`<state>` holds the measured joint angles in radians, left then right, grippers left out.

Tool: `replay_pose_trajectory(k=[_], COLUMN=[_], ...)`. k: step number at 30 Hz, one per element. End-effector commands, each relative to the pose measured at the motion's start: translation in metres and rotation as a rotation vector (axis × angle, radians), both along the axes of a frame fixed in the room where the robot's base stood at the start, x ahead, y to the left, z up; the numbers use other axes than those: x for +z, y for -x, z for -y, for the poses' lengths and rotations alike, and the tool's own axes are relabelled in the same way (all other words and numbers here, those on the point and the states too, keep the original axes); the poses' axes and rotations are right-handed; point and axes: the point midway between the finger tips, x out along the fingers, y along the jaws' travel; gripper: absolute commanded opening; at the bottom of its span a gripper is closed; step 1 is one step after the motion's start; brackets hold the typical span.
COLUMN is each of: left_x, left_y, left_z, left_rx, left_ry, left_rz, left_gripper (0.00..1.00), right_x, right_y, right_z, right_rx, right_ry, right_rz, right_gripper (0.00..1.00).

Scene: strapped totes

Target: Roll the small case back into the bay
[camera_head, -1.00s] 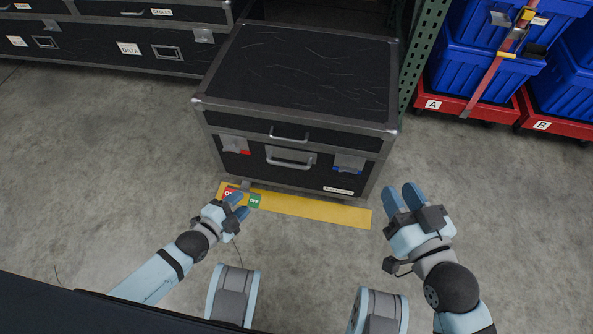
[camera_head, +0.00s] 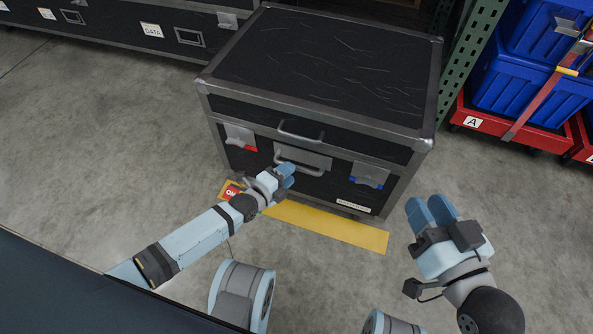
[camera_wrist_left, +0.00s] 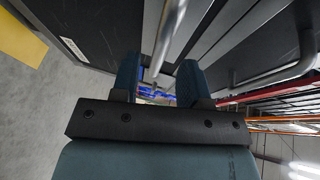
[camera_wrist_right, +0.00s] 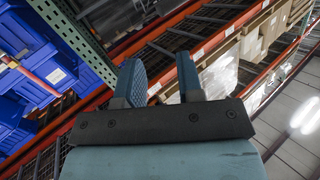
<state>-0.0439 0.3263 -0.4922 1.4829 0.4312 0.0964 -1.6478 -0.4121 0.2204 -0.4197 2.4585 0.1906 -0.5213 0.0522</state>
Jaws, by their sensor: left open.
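The small case (camera_head: 330,55) is a black box with metal edges, standing on the floor ahead. Its front has an upper handle (camera_head: 300,134), a lower handle (camera_head: 297,158), a red-marked latch (camera_head: 239,137) and a blue-marked latch (camera_head: 368,175). My left gripper (camera_head: 288,174) is open at the lower handle. In the left wrist view a metal handle bar (camera_wrist_left: 168,38) runs down towards the gap between its fingertips (camera_wrist_left: 159,72); I cannot tell whether they touch. My right gripper (camera_head: 430,208) is open and empty, right of the case's front corner.
A yellow floor strip (camera_head: 330,225) lies before the case, with a red ON marker (camera_head: 231,191) at its left end. Long black cases (camera_head: 120,30) stand at the back left. A green rack post (camera_head: 470,50) and blue totes (camera_head: 515,85) on red bases are to the right.

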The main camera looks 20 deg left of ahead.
Motion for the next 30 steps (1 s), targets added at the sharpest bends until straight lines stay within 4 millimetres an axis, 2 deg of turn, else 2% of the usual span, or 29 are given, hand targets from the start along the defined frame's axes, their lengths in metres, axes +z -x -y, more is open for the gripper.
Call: replay_pose_trajectory(k=[2,7,19,24,30], left_x=[-0.005,-0.008,-0.007,-0.007,-0.007], left_y=[-0.014,-0.031,-0.036,-0.036,-0.036], left_z=[0.006,0.014,0.017,0.017,0.017], left_rx=[0.0,0.0,0.0,0.0,0.0], left_ry=[0.001,0.0,0.0,0.0,0.0], left_rz=[0.002,0.0,-0.001,-0.001,-0.001], left_gripper=[0.41,0.41,0.41,0.02,0.0], right_x=[-0.011,-0.009,-0.006,-0.006,-0.005], right_y=[0.0,-0.005,-0.007,-0.007,-0.007], right_z=[0.0,0.003,0.004,0.004,0.004], right_rx=[0.009,0.007,0.005,0.006,0.005], right_ry=[0.013,0.042,0.054,0.054,0.054], right_rz=[-0.016,0.032,0.054,0.055,0.054], right_gripper=[0.34,0.34,0.34,0.34,0.34])
